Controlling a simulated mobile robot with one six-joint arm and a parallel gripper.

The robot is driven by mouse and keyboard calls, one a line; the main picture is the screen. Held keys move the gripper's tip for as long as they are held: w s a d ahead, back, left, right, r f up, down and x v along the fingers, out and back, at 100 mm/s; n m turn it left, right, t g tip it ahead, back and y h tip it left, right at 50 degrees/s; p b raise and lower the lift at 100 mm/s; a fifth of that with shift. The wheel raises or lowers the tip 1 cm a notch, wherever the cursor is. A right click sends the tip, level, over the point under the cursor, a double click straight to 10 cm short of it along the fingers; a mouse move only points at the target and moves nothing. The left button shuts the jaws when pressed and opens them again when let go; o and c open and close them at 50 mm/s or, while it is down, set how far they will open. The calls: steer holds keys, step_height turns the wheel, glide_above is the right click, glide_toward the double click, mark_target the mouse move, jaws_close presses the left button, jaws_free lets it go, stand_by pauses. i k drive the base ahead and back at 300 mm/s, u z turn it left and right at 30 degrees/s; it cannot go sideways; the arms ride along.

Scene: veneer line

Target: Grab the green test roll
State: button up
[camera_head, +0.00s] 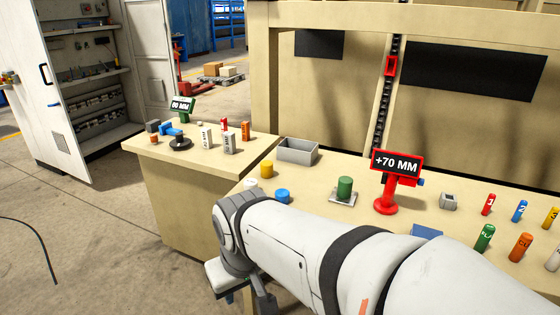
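A plain dark green roll (345,187) stands upright on a small metal plate (343,198) in the middle of the right bench, left of the red +70 MM sign. A second, brighter green cylinder (484,237) with white marking stands farther right, near an orange one. I cannot tell by label which is the test roll. My white arm crosses the lower picture in front of the bench and hides part of its near side. My gripper's fingers do not show. Neither green cylinder is touched by the visible arm.
The +70 MM sign (396,164) stands close to the plain green roll. Small numbered cylinders (488,204) stand right. A left table (195,165) carries blocks.

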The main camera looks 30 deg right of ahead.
mark_target(345, 183)
steer(key=z, duration=0.65)
steer(key=i, duration=1.15)
steer(key=z, duration=0.6)
steer(key=k, duration=0.85)
steer(key=z, duration=0.2)
steer(key=i, duration=0.9)
steer(key=u, duration=0.1)
